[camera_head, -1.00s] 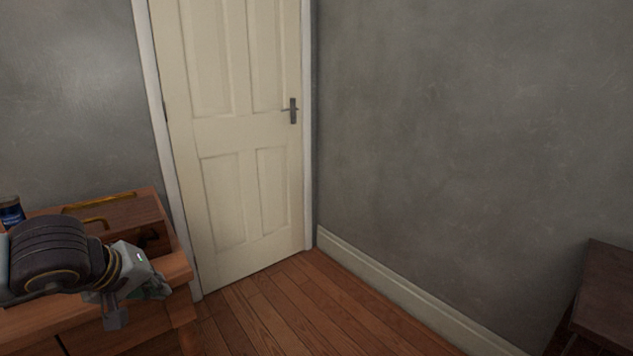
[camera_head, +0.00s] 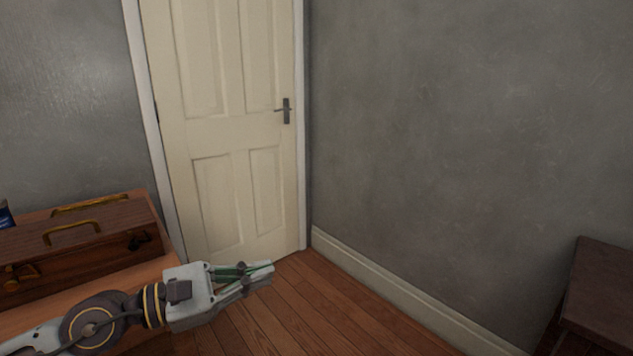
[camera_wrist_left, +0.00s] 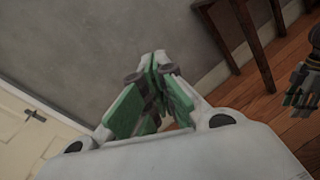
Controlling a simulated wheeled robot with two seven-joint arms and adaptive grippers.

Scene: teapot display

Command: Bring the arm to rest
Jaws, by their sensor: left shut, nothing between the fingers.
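My left arm comes in from the lower left in the head view. Its gripper (camera_head: 268,269) is shut and empty, pointing right, above the wooden floor just past the cabinet's corner. In the left wrist view the green-padded fingers (camera_wrist_left: 156,62) meet at their tips with nothing between them. What looks like my right gripper (camera_wrist_left: 298,98) shows at the right edge of the left wrist view, over the floor; its fingers are too small and blurred to judge. It is not in the head view.
A wooden case (camera_head: 85,252) with brass handles lies on the wooden cabinet (camera_head: 150,277) at left. A blue can (camera_head: 5,215) is cut off at the left edge. A closed cream door (camera_head: 225,130) stands behind. A dark table (camera_head: 603,290) is at lower right. The floor between is clear.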

